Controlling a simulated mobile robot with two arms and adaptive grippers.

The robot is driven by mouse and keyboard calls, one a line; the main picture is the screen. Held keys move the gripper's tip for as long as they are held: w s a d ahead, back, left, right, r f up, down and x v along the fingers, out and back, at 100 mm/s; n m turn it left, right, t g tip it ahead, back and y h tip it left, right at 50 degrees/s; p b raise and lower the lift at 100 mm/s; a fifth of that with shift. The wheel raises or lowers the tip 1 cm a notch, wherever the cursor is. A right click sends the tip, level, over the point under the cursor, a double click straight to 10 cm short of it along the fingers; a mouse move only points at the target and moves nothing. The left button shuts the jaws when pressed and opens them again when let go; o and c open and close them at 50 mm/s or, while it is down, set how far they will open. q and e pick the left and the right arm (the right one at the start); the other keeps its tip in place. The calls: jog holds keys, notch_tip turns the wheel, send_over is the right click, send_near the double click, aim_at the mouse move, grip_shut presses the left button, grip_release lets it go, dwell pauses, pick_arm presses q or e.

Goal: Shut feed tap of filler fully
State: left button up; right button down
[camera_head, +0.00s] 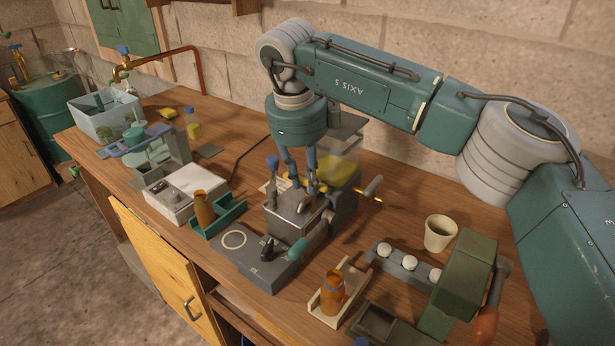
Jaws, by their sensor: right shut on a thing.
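The filler (296,222) is a grey machine on the bench, with a clear tank (340,168) of yellow liquid behind it. My right gripper (304,186) reaches down from above, its blue-grey fingers close together over the top of the filler, just in front of the tank. It is shut on a small part there, which seems to be the feed tap; the fingers hide most of it, so its angle cannot be told. My left gripper is not in view.
An amber bottle (204,208) stands in a green holder to the left, another (332,292) in a cream holder at the front. A beige cup (440,233) stands right.

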jog(key=shift+w+r+m, duration=0.1)
jog(key=shift+r+m, duration=0.05)
jog(key=shift+m, duration=0.85)
jog(key=c, duration=1.5)
grip_release()
jog(key=r, duration=0.4)
jog(key=s+a+r, duration=0.1)
jog(key=r, duration=0.2)
jog(key=s+r, duration=0.1)
jog(key=r, duration=0.3)
jog(key=shift+a+r, duration=0.3)
jog(key=shift+r, duration=0.05)
jog(key=shift+w, duration=0.1)
